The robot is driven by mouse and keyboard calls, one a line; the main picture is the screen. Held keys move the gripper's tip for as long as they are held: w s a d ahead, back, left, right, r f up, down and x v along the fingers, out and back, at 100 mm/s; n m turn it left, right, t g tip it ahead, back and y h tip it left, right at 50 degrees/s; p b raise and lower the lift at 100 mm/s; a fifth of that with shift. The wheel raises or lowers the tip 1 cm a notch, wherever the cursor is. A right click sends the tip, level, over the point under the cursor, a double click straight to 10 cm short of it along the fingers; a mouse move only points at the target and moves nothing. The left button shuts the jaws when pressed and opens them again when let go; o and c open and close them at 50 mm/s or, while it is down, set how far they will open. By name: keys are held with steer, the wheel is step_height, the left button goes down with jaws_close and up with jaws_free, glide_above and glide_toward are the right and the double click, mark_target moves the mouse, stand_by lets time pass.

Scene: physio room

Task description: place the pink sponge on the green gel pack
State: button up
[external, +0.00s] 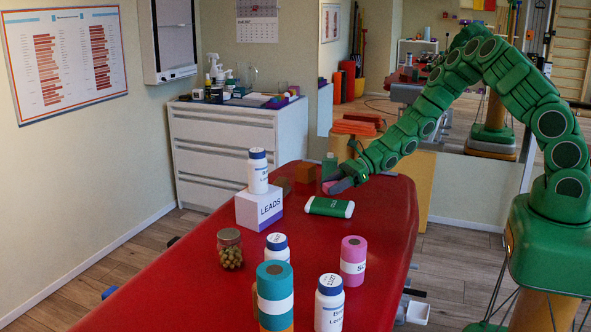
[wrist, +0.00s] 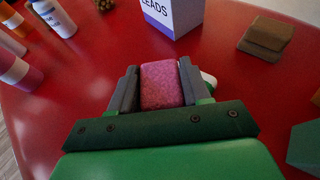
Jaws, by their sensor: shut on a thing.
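The pink sponge (wrist: 161,84) is between the two fingers of my gripper (wrist: 157,88), which is shut on it. In the external view my gripper (external: 338,182) is over the far part of the red table, and only a small part of the sponge (external: 329,187) shows. The green gel pack (external: 329,207) with white ends lies flat on the table, just in front of my gripper in that view. In the wrist view only a white and green bit, likely the gel pack (wrist: 209,79), shows beside the right finger. I cannot tell the sponge's exact height.
A white and purple LEADS box (external: 259,209) with a bottle (external: 257,172) on top stands left of the gel pack. A jar (external: 230,249), a pink roll (external: 353,262), bottles and a teal cylinder (external: 275,295) stand nearer. Brown blocks (wrist: 265,38) lie on the red table (external: 185,285).

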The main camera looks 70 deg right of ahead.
mark_target(330, 203)
steer(key=shift+w+f, duration=0.25)
steer(key=shift+f, duration=1.7)
steer(key=shift+f, duration=0.1)
steer(key=o, duration=1)
